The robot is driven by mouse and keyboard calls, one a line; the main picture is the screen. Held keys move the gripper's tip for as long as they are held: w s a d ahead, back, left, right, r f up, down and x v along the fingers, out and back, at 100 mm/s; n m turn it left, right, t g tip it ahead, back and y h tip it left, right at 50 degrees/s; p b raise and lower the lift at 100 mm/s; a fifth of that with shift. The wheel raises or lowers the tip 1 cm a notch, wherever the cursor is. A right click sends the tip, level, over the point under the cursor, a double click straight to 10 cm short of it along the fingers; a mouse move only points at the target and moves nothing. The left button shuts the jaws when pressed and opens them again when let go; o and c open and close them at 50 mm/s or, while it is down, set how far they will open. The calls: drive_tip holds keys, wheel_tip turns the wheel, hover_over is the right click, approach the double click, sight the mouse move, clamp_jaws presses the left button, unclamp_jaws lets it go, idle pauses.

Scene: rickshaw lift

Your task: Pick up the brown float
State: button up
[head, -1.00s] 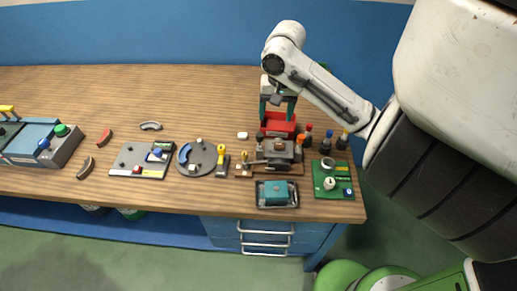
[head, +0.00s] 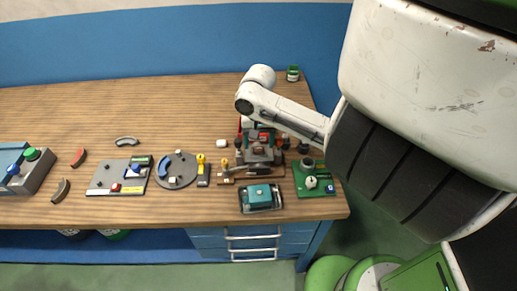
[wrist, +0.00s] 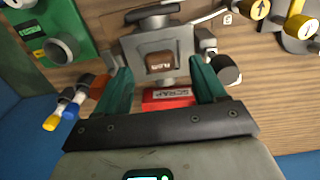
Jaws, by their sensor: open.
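A small curved brown piece (head: 61,190) lies on the left part of the wooden bench in the head view, close to the front edge.
A red curved piece (head: 78,157) and a grey one (head: 126,141) lie near the brown piece. A grey panel (head: 103,182), round dial plate (head: 176,182), teal box (head: 260,197) and green board (head: 316,186) line the front. The bench's back left is clear.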

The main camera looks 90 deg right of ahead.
drive_tip(key=shift+f, duration=1.1)
drive_tip(key=c, duration=1.1)
drive_tip(key=shift+r, duration=0.15)
